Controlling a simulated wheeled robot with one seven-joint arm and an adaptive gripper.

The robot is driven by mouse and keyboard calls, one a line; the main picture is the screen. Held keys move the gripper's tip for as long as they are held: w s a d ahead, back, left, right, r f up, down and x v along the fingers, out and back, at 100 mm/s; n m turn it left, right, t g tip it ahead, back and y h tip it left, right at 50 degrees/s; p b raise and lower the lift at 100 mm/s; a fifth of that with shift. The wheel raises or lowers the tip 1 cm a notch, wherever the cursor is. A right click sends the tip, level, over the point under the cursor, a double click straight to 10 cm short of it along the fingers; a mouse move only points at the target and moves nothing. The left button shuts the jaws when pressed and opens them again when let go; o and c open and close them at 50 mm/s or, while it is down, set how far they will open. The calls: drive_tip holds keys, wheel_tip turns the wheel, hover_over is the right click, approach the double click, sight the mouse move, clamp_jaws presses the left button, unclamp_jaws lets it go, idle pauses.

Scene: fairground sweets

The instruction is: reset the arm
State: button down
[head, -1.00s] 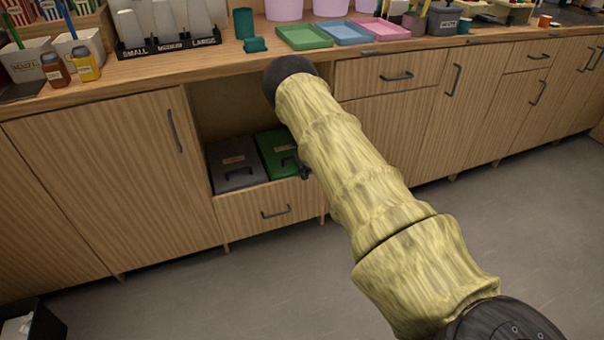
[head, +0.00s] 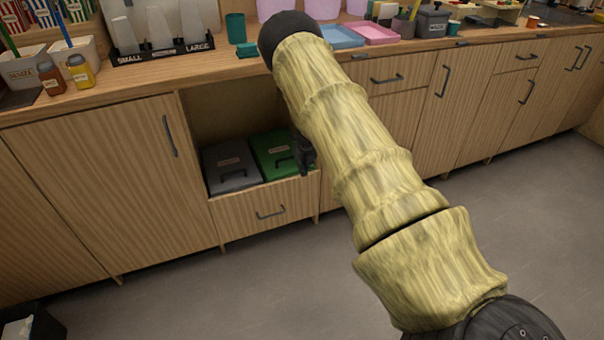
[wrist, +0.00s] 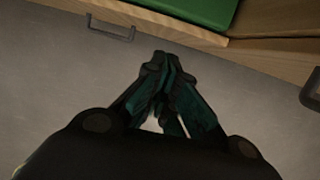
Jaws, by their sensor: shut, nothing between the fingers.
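My gripper (wrist: 160,65) is at the centre of the wrist view, with its fingertips together and nothing between them. It hangs over the grey floor in front of the cabinet. In the head view a dark part of my gripper (head: 304,153) shows beside my arm, next to the green box; my arm hides most of it. My arm, in a yellowish sleeve, reaches from the lower right up toward the counter edge.
A grey box (head: 232,167) and a green box (head: 272,152) sit in the open cubby above a drawer (head: 240,213). The wooden counter (head: 200,72) holds cups, a blue tray (head: 342,37), a pink tray (head: 375,34) and bottles. A dark bin (head: 35,322) stands at lower left.

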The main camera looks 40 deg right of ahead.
drive_tip(key=s+a+f+n+g+h, duration=0.1)
drive_tip(key=s+a+f+n, duration=0.4)
drive_tip(key=s+a+n, duration=0.6)
drive_tip(key=s+a+f+n+g, duration=0.1)
drive_tip(key=s+a+f+n, duration=0.45)
drive_tip(key=s, duration=0.95)
drive_tip(key=s+a+f+n+g+h, duration=0.1)
drive_tip(key=s+a+f+n, duration=0.2)
drive_tip(key=s+a+n, duration=0.65)
drive_tip(key=s+a+r+n+y, duration=0.1)
drive_tip(key=s+a+r+n, duration=0.1)
drive_tip(key=s+a+n, duration=0.35)
drive_tip(key=s+a+r+n+y, duration=0.25)
drive_tip(key=s+n, duration=0.45)
drive_tip(key=s, duration=0.4)
wheel_tip(320, 180, up, 15)
drive_tip(key=p, duration=1.5)
drive_tip(key=shift+h+p, duration=0.35)
drive_tip(key=shift+h, duration=0.1)
drive_tip(key=shift+a+f, duration=0.1)
